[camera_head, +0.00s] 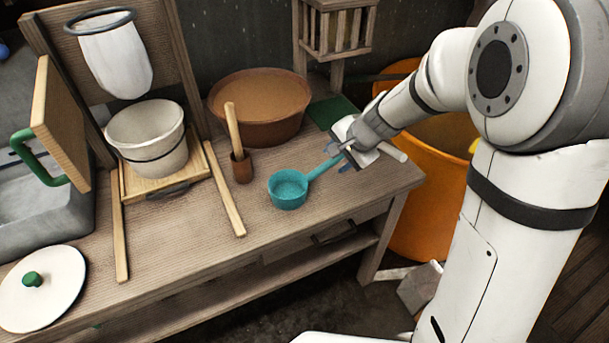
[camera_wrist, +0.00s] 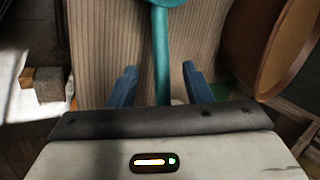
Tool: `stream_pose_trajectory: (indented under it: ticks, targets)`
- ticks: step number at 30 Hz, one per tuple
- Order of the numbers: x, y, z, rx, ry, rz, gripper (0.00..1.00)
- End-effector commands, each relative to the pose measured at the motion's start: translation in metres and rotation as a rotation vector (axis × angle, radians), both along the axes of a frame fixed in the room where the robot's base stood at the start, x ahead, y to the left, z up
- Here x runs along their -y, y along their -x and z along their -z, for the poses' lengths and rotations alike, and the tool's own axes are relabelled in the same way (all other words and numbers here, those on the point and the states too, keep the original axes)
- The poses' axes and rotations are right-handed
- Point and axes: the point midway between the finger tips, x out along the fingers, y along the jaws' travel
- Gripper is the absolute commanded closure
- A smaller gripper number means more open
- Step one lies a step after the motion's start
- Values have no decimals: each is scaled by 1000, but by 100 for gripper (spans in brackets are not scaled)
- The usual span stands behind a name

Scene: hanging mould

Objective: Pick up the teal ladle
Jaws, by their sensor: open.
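The teal ladle (camera_head: 288,189) lies on the wooden table, its round cup towards the middle and its handle pointing up and right to my gripper. My gripper (camera_head: 345,160) is at the handle's far end, over the table's right part. In the wrist view, the ladle's handle (camera_wrist: 161,60) runs down between the two blue fingers of my gripper (camera_wrist: 160,82). The fingers are apart, with space on both sides of the handle. The handle's end is hidden behind the gripper body, and the cup is mostly out of the wrist view.
A brown bowl (camera_head: 260,122) stands behind the ladle, and a small brown cup (camera_head: 241,168) with a wooden stick stands left of it. A green mat (camera_head: 325,112) lies near the back. An orange barrel (camera_head: 425,215) stands beyond the table's right edge. The table front is clear.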

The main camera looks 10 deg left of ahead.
Motion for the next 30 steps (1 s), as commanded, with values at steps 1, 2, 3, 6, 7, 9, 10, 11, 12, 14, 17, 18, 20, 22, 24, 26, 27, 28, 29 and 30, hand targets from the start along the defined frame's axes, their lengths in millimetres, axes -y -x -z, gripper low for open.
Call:
stream_pose_trajectory:
  ticks: [1,2,3,6,7,9,10,11,12,14,17,18,20,22,24,26,27,28,29,30]
  targets:
    - [-3,-4,5,-3,-6,13,55]
    - [-4,-6,7,-5,-10,19,55]
    - [-5,-8,11,-8,-12,23,55]
    - [-10,-12,22,-8,-13,26,55]
    - [-12,-13,25,-7,-13,26,55]
    - [-15,-15,31,-8,-14,26,55]
    - [-16,-17,34,-9,-13,25,55]
    - [-17,-18,37,-8,-12,24,55]
    - [-18,-20,41,-7,-13,26,55]
    - [-22,-23,50,-9,-11,24,55]
    - [-27,-28,64,-8,-12,24,55]
    - [-29,-30,67,-8,-12,23,55]
    - [-31,-32,71,-7,-12,22,55]
    - [-33,-33,73,-5,-13,23,55]
    - [-33,-33,74,-5,-13,23,55]
    - [-33,-33,73,-5,-13,23,55]
    - [-33,-33,73,-5,-13,23,55]
    - [-33,-33,73,-5,-13,23,55]
    - [-33,-33,73,-5,-13,23,56]
    - [-33,-33,73,-5,-12,22,59]
